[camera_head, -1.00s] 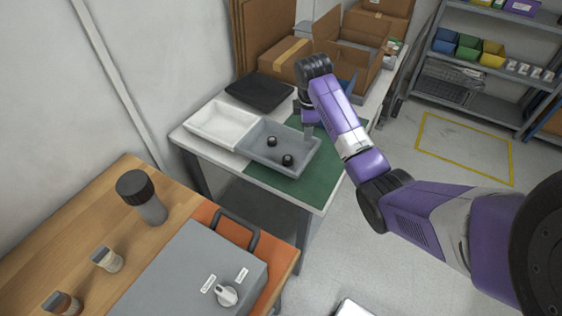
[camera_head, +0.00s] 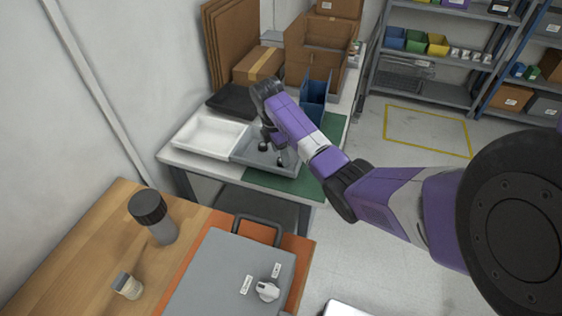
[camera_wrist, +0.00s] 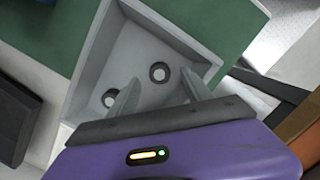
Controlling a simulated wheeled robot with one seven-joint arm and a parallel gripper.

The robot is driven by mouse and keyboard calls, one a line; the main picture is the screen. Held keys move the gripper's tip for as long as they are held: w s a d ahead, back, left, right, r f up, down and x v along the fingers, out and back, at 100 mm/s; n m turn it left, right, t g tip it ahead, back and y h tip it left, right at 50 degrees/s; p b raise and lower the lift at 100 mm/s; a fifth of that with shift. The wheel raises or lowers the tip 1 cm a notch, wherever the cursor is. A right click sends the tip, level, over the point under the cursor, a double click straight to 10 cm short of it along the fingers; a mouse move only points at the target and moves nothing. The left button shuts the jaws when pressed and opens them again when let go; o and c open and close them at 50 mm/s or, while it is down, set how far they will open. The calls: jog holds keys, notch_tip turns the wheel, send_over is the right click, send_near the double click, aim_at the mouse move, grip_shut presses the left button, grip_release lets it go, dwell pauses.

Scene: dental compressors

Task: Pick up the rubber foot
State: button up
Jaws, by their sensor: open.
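Two small black rubber feet with pale centres lie apart in the grey tray. One rubber foot (camera_wrist: 160,72) is near the middle of the wrist view, just beyond my fingertips. The other rubber foot (camera_wrist: 110,98) is to its left, beside my left finger. The grey tray (camera_head: 291,172) sits on the far table, and its wall (camera_wrist: 84,72) shows in the wrist view. My gripper (camera_wrist: 162,92) is open and empty, pointing down over the tray; in the head view my gripper (camera_head: 276,148) partly covers the tray and the feet.
A white tray (camera_head: 205,135) adjoins the grey tray on its left. A black item (camera_head: 232,102) and a blue bin (camera_head: 314,92) stand behind. Cardboard boxes (camera_head: 317,45) fill the back. A green mat (camera_head: 305,185) lies under the grey tray.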

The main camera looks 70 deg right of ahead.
jog(key=shift+s+d+f, duration=0.1)
jog(key=shift+f, duration=0.6)
jog(key=shift+s+d+f, duration=0.1)
jog(key=shift+f, duration=0.6)
grip_shut()
jog(key=shift+r, duration=0.1)
